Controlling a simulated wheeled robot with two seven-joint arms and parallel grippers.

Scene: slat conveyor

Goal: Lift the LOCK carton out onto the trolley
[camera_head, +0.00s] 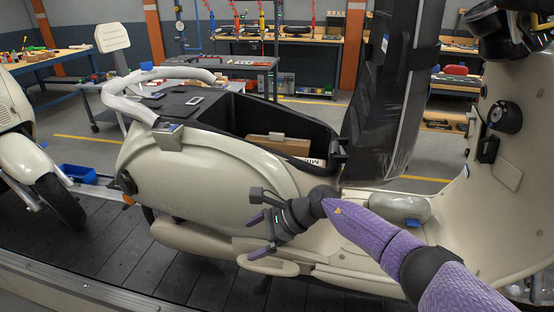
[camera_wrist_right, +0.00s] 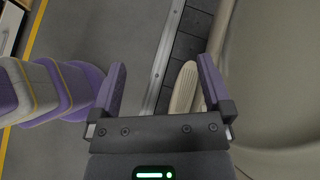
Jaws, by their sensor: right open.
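A cream scooter (camera_head: 190,185) stands on the slat conveyor with its black seat (camera_head: 385,90) tipped up. In its open black storage bay (camera_head: 240,115) lies a brown carton (camera_head: 280,145). Beside it is a white-faced box (camera_head: 313,162) with dark lettering, partly hidden by the bay wall. I cannot read LOCK on either. My right gripper (camera_head: 258,236) is open and empty, outside the scooter's near side and below the bay. In the right wrist view its fingers (camera_wrist_right: 162,82) are spread with nothing between them. A grey wheeled trolley (camera_head: 235,64) stands behind the scooter. My left gripper is out of view.
The raised seat stands right of the bay, and the scooter's cream front shield (camera_head: 515,170) rises further right. A second scooter (camera_head: 20,150) is at the left edge with a blue bin (camera_head: 78,172) near it. Workbenches (camera_head: 300,38) line the back. Dark slats (camera_head: 120,255) are clear in front.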

